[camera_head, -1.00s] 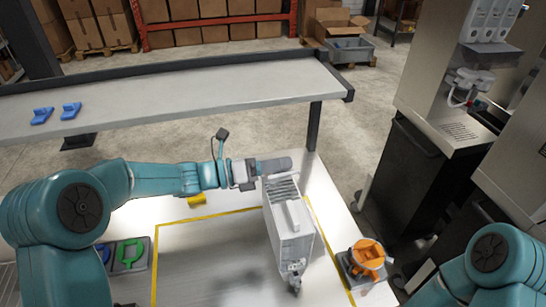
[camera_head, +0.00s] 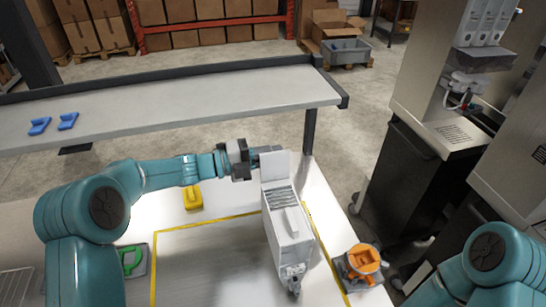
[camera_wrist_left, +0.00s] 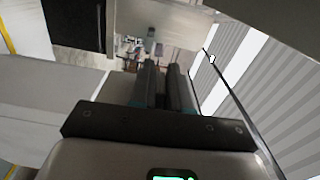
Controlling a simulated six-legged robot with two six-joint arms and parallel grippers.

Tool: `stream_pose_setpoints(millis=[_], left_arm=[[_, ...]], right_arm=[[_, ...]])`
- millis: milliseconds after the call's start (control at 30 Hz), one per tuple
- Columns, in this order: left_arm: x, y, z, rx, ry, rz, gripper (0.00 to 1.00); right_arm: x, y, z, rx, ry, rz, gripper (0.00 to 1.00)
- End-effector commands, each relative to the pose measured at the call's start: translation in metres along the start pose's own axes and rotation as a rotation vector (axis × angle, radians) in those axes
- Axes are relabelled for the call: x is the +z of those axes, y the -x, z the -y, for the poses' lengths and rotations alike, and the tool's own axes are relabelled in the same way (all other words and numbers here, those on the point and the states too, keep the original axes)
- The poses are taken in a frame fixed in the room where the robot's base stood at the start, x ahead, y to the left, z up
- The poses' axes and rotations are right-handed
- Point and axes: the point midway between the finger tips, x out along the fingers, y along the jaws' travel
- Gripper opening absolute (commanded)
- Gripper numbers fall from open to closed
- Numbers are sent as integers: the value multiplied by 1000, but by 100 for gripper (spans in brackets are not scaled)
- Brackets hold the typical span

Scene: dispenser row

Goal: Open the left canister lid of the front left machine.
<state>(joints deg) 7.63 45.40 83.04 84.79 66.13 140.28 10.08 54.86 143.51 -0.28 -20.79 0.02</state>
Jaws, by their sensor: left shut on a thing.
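A narrow pale grey canister (camera_head: 289,245) stands on the white table, with a ribbed top, a raised ridge and a spout at its near end. A flat pale lid (camera_head: 276,166) stands upright at its far end. My left gripper (camera_head: 253,160) reaches the lid's left edge and is shut on it; the exact contact is small in the head view. In the left wrist view the two dark fingers (camera_wrist_left: 166,72) are close together, and what lies between them is hidden. A ribbed pale surface (camera_wrist_left: 280,85) shows to their right. My right arm shows at lower right; its gripper is out of view.
An orange part on a grey base (camera_head: 362,262) stands right of the canister. A yellow block (camera_head: 193,196) lies below my left forearm. A raised grey shelf (camera_head: 190,107) with two blue parts (camera_head: 67,121) spans behind. Steel machines (camera_head: 440,125) stand at right.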

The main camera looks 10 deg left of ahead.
Motion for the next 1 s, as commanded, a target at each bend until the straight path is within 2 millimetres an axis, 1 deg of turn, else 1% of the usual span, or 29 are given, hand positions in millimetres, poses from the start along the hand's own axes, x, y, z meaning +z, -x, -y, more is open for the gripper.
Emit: stream_pose_setpoints(millis=[200, 367, 900, 933, 967, 1000], left_arm=[[7, 0, -3, 0, 107, 1, 0], [10, 0, -5, 0, 153, 1, 0], [11, 0, -5, 0, 176, 1, 0], [11, 0, -5, 0, 176, 1, 23], [11, 0, -5, 0, 176, 1, 33], [11, 0, -5, 0, 176, 1, 38]], right_arm=[[0, 0, 0, 0, 0, 0, 43], [0, 0, 0, 0, 0, 0, 43], [0, 0, 0, 0, 0, 0, 43], [0, 0, 0, 0, 0, 0, 43], [0, 0, 0, 0, 0, 0, 43], [0, 0, 0, 0, 0, 0, 43]])
